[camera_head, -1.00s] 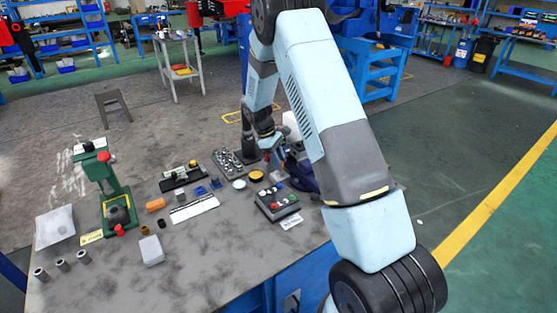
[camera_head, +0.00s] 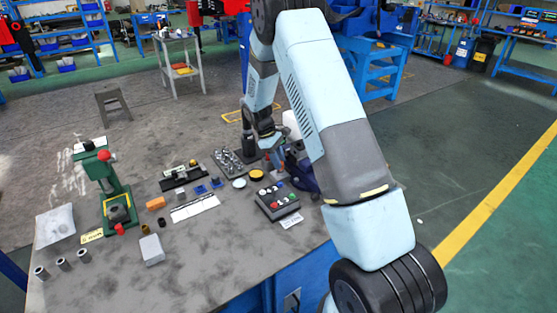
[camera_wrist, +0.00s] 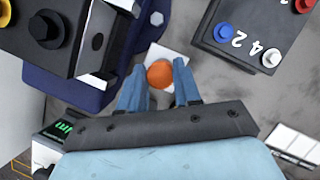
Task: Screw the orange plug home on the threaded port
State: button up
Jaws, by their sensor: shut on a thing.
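In the wrist view the orange plug (camera_wrist: 159,75) shows as a round orange end between the two blue fingertips of my gripper (camera_wrist: 159,67). The gripper is shut on it. A pale square block or plate (camera_wrist: 168,54) lies behind the plug. The threaded port cannot be made out; the plug and fingers cover what is directly behind them, so I cannot tell whether the plug touches it. In the head view my gripper is small, partly behind my arm, near the bench's far right part.
A button box (camera_wrist: 262,25) stands close at right in the wrist view, and also on the bench in the head view (camera_head: 278,202). A dark blue vise-like body (camera_wrist: 120,60) is close at left. A green press (camera_head: 115,190) and an orange cylinder (camera_head: 155,203) stand farther left.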

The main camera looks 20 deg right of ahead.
jog(key=shift+f, duration=0.55)
jog(key=o, duration=1)
jog(key=shift+r, duration=0.15)
jog(key=shift+v, duration=2.4)
jog(key=shift+w, duration=0.1)
jog(key=v, duration=1.3)
jog(key=shift+w+a+r, duration=0.1)
jog(key=shift+w+r, duration=0.05)
jog(key=shift+r, duration=0.15)
jog(key=shift+c, duration=0.2)
